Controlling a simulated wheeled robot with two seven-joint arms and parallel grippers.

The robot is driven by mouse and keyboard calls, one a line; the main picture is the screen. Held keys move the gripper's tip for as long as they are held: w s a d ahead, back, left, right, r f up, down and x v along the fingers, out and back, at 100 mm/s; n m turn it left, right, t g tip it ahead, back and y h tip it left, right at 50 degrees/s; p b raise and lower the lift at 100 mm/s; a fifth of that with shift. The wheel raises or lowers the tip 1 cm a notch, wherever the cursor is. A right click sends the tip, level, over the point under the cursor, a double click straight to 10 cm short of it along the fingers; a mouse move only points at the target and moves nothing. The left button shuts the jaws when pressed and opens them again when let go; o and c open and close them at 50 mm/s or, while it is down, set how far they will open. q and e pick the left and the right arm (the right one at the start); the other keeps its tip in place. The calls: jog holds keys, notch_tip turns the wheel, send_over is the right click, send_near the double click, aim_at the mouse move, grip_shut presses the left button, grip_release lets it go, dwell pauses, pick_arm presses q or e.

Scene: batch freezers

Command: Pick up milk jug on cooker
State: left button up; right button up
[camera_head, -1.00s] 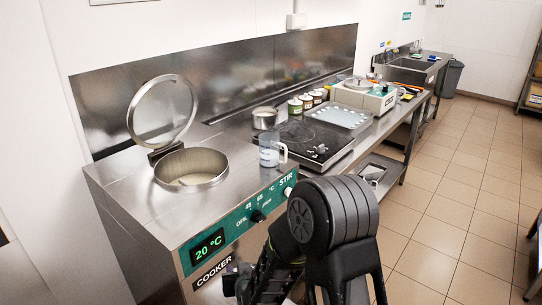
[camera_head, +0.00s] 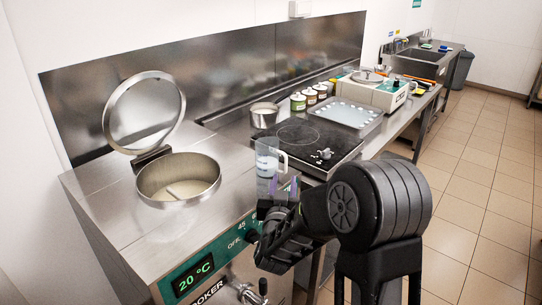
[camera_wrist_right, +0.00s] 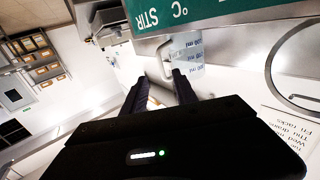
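The milk jug (camera_head: 267,160) is clear with printed markings and stands upright on the cooker top (camera_head: 228,208), at the edge beside the hob. Its handle faces right. My right gripper (camera_head: 279,190) is just in front of the jug and low against it. In the right wrist view the jug (camera_wrist_right: 190,48) shows just beyond the fingertips, with its handle near the gap between them. The fingers (camera_wrist_right: 160,75) are apart, with nothing visible held. In the head view the gripper hides the cooker's front edge below the jug. My left gripper is out of view.
The cooker's round opening (camera_head: 180,178) has its lid (camera_head: 144,112) raised, left of the jug. A black hob (camera_head: 310,145) lies to the right, with a metal pot (camera_head: 264,115) behind. Several small jars (camera_head: 311,96) and a tray (camera_head: 346,113) stand farther back.

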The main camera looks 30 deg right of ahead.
aim_at(286, 166)
jog(key=shift+x, duration=1.15)
jog(key=shift+w+d+r+p, duration=0.1)
jog(key=shift+w+d+p, duration=0.15)
jog(key=shift+w+p, duration=0.25)
jog(key=p+x, duration=0.1)
jog(key=x, duration=0.2)
jog(key=shift+w+d, duration=0.35)
jog(key=shift+w, duration=0.05)
jog(key=shift+c, duration=0.5)
